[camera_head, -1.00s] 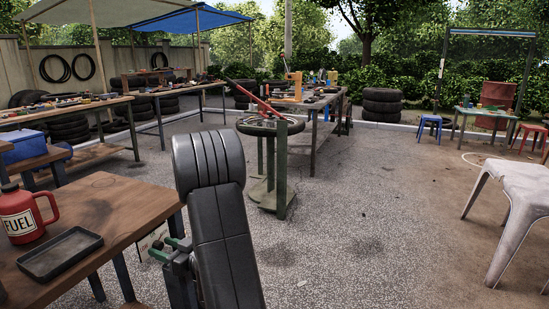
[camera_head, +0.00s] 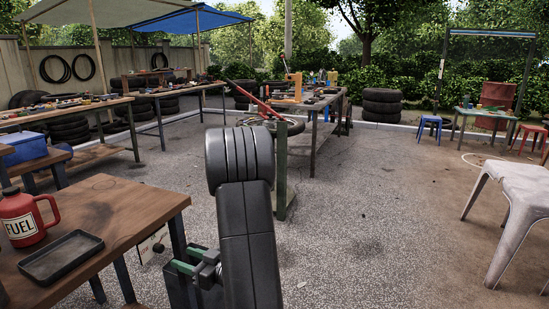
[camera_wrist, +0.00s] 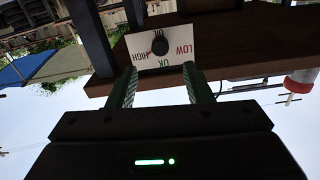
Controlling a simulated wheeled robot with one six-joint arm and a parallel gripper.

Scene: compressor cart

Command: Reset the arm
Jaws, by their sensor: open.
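My gripper (camera_head: 176,259) has two green fingers and is at the lower middle of the head view, just right of the wooden table. It also shows in the wrist view (camera_wrist: 160,72), its fingers apart with nothing between them. A white panel (camera_head: 148,252) with a round black knob (camera_head: 158,247) is below the table's edge, left of the fingers and apart from them. In the upside-down wrist view, the panel (camera_wrist: 138,44) reads LOW, OK and HIGH. I cannot tell the knob's setting. My dark arm rises beside the table and hides part of the stand behind.
The wooden table (camera_head: 150,205) holds a red fuel can (camera_head: 24,222) and a black tray (camera_head: 60,257). A green stand (camera_head: 280,190) with a wheel is behind my arm. A pale plastic table (camera_head: 515,190) is at right. Open gravel lies between.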

